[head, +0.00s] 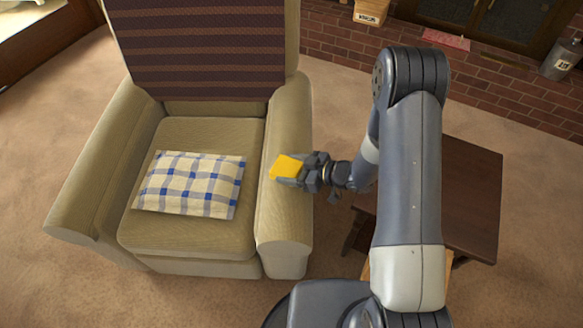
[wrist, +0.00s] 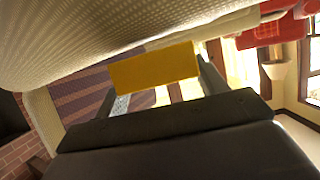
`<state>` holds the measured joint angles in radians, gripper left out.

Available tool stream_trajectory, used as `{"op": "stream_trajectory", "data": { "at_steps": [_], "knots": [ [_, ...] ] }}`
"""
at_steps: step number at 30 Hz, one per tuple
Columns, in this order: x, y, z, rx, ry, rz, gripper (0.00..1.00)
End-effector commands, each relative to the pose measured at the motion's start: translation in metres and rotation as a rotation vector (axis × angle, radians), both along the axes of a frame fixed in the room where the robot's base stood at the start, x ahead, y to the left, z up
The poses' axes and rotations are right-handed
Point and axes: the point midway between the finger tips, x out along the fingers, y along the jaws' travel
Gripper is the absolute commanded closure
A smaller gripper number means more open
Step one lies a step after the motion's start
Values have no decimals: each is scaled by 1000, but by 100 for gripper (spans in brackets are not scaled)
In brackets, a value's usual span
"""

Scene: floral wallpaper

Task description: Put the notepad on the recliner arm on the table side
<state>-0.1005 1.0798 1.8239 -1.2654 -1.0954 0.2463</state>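The yellow notepad (head: 286,168) is at my gripper's fingertips, over the recliner's right arm (head: 284,215) in the head view. In the wrist view the notepad (wrist: 154,66) sits between the two fingers of my gripper (wrist: 155,88), and the fingers appear shut on its sides. The beige recliner arm (wrist: 75,45) fills the upper left of the wrist view, close to the notepad. I cannot tell whether the notepad touches the arm. The dark wooden table (head: 475,190) stands to the right of the recliner, partly hidden by my arm.
A blue-and-white checked cushion (head: 190,184) lies on the recliner seat. A striped cover (head: 200,50) hangs over the backrest. A brick hearth (head: 480,95) with a red item (head: 446,39) and a metal canister (head: 561,58) is at the back right. Carpet is open at left.

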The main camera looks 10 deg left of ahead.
Motion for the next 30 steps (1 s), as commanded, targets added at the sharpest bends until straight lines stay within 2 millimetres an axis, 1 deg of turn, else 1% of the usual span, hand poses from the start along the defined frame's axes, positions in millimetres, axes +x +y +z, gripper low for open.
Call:
{"op": "stream_trajectory", "data": {
  "at_steps": [1,8,15,19,20,23,30],
  "knots": [
    [0,0,0,0,0,0,29],
    [0,0,0,0,0,0,10],
    [0,0,1,0,0,0,10],
    [0,0,8,0,0,0,10],
    [0,-3,9,0,0,-2,10],
    [-5,-19,14,0,0,-7,10],
    [-19,-64,34,0,-1,-7,10]
  ]
}}
